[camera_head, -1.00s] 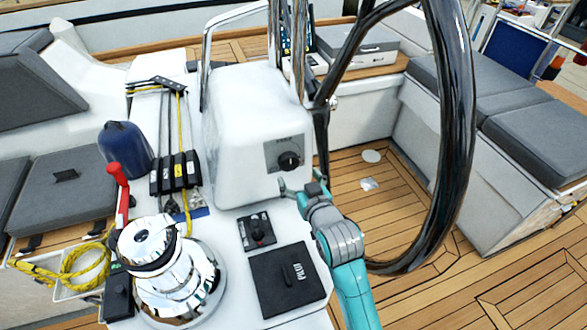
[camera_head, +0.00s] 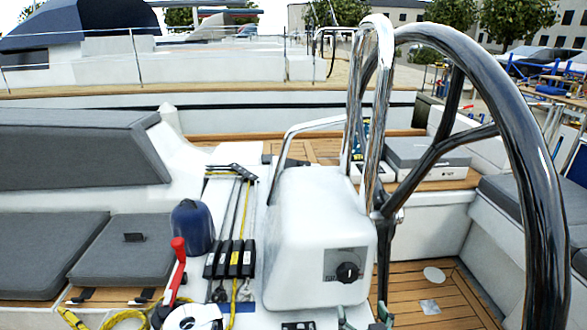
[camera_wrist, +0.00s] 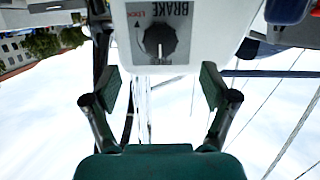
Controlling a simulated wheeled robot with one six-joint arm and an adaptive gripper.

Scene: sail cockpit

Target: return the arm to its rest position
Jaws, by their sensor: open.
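My gripper (camera_wrist: 160,92) is open and empty in the wrist view, its two dark green fingers spread apart. In that view, which looks upside down, the white pedestal with a black BRAKE knob (camera_wrist: 158,40) stands beyond the fingertips. In the head view only the tips of my gripper (camera_head: 362,318) show at the bottom edge, just below the same knob (camera_head: 347,272) on the white pedestal (camera_head: 310,235). The rest of my arm is out of the head view.
The black steering wheel (camera_head: 545,200) and the chrome rail (camera_head: 381,120) stand close on the right. Rope clutches (camera_head: 236,258), a blue winch cover (camera_head: 193,227) and a red handle (camera_head: 176,268) are to the left.

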